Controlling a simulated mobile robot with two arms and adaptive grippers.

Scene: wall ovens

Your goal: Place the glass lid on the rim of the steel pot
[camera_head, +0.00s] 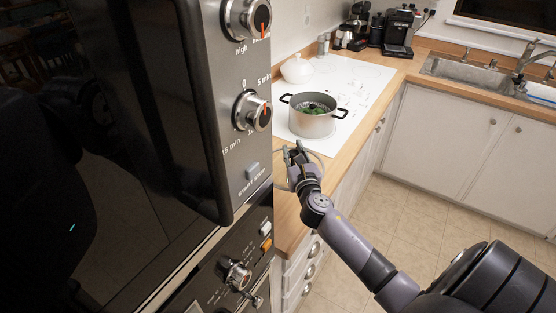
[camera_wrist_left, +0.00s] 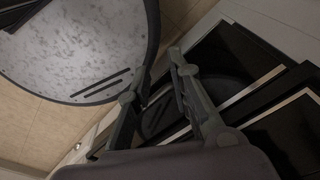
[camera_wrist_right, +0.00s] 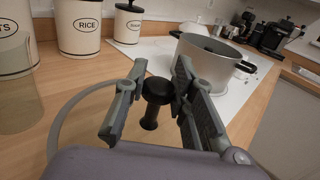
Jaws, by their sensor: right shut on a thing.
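The steel pot (camera_head: 311,124) stands on the white cooktop with black side handles and green food inside. It also shows in the right wrist view (camera_wrist_right: 206,64), beyond the fingers. My right gripper (camera_head: 295,150) is over the counter edge, on the near side of the pot. In the right wrist view my right gripper (camera_wrist_right: 155,85) is shut on the black knob of the glass lid (camera_wrist_right: 157,92). The lid's clear pane is hard to see; its grey rim curves out at the left. My left gripper (camera_wrist_left: 155,80) is open and empty, away from the pot.
A white lidded dish (camera_head: 297,69) stands behind the pot. White canisters (camera_wrist_right: 80,27) line the counter. A coffee machine (camera_head: 399,32) is at the back. The dark oven front (camera_head: 130,110) fills the left of the head view. The cooktop right of the pot is clear.

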